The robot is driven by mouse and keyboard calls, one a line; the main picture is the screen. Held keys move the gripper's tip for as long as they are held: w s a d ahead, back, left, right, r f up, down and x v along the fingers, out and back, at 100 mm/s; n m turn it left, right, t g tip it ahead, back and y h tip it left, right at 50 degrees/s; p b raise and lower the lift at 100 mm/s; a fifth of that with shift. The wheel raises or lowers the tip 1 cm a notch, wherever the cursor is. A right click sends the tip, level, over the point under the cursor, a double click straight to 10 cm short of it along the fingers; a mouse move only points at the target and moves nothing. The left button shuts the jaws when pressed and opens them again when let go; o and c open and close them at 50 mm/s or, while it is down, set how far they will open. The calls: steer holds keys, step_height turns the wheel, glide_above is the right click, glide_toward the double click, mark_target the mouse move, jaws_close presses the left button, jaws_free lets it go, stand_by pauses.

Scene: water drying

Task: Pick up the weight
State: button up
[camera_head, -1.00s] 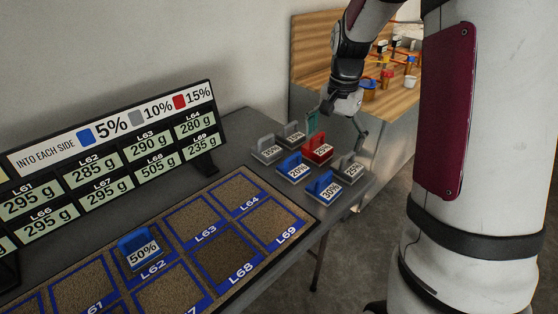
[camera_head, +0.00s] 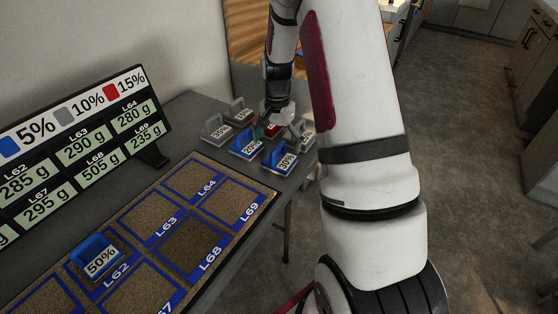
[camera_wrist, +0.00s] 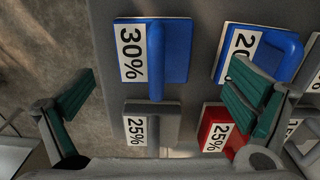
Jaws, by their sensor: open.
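My gripper (camera_head: 280,133) is open and points down over the group of weights at the table's far end. In the wrist view its teal-padded fingers (camera_wrist: 160,88) are spread, with nothing held. Between them lie a grey 25% weight (camera_wrist: 155,123) and, farther up the picture, a blue 30% weight (camera_wrist: 172,50). The right finger is over a red 25% weight (camera_wrist: 222,140) and partly hides it. A blue 20% weight (camera_wrist: 270,48) is at upper right. Another blue weight, marked 50% (camera_head: 98,258), stands on square L62 in the head view.
Grey weights, one marked 35% (camera_head: 216,129), stand left of my gripper. The soil tray (camera_head: 262,197) with blue-lined squares fills the near table. A sign with gram readouts (camera_head: 85,140) stands behind it. Floor (camera_head: 470,150) is open at right.

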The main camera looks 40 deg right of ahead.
mark_target(280, 147)
steer(key=f, duration=0.3)
steer(key=shift+s+f, duration=0.35)
steer(key=shift+s, duration=0.05)
steer(key=shift+f, duration=0.65)
steer(key=shift+c, duration=0.3)
steer(key=c, duration=1.4)
